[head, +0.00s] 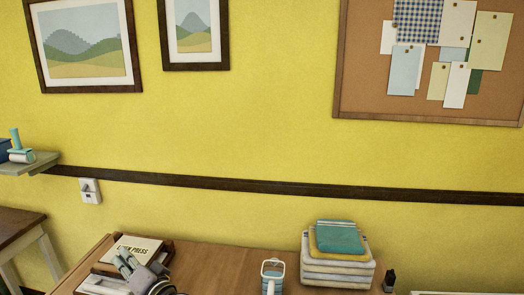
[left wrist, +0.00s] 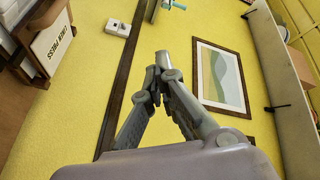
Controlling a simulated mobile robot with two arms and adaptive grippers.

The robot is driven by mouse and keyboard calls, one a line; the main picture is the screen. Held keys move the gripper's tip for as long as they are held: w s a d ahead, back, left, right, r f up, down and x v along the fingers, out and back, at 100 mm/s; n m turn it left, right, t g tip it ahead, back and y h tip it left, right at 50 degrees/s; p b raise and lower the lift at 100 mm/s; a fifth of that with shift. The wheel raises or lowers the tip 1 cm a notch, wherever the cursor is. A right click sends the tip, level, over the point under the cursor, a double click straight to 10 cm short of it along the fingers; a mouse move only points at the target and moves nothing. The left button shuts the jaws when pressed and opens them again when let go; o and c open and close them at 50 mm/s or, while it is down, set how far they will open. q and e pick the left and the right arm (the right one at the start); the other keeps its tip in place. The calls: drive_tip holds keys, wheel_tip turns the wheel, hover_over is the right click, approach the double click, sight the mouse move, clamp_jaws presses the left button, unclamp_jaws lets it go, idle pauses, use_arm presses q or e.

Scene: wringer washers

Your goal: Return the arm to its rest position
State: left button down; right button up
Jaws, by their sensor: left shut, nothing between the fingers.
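My left gripper (head: 124,255) shows at the bottom left of the head view, in front of a book or box lettered "LINEN PRESS" (head: 137,246) on the wooden table. In the left wrist view my left gripper (left wrist: 160,72) has its fingertips together with nothing held between them. The yellow wall lies beyond it. My right gripper does not show in either view.
The wooden table (head: 225,262) holds a stack of folded cloths (head: 338,262), a white-handled item (head: 272,275) and a small dark bottle (head: 389,281). A shelf (head: 32,164) juts out at left. A corkboard (head: 365,88) and framed pictures (head: 85,45) hang on the wall.

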use_arm(q)
drive_tip(key=s+d+f+m+g+h, duration=0.1)
drive_tip(key=s+d+f+g+h, duration=0.2)
drive_tip(key=s+f, duration=0.55)
drive_tip(key=s+d+f+g+h, duration=0.1)
drive_tip(key=s+d+f+h, duration=0.1)
drive_tip(key=s+f+h, duration=0.65)
drive_tip(key=s+d+f+g+h, duration=0.2)
drive_tip(key=s+d, duration=0.2)
drive_tip(key=s, duration=0.4)
drive_tip(key=s+d+f+g+h, duration=0.15)
drive_tip(key=s+d, duration=0.25)
drive_tip(key=s, duration=0.5)
wheel_tip(320, 180, down, 38)
drive_tip(key=s+g+b, duration=0.1)
drive_tip(key=b, duration=1)
drive_tip(key=s+a+f+b, duration=0.1)
drive_tip(key=s+f+b, duration=0.4)
drive_tip(key=s+f, duration=0.3)
drive_tip(key=s+a+f+g+b, duration=0.1)
drive_tip(key=s+f+b, duration=0.3)
drive_tip(key=s+f, duration=0.5)
wheel_tip(320, 180, down, 9)
drive_tip(key=shift+a+r+m+b, duration=0.2)
drive_tip(key=shift+a+m+b, duration=0.15)
drive_tip(key=shift+a, duration=0.25)
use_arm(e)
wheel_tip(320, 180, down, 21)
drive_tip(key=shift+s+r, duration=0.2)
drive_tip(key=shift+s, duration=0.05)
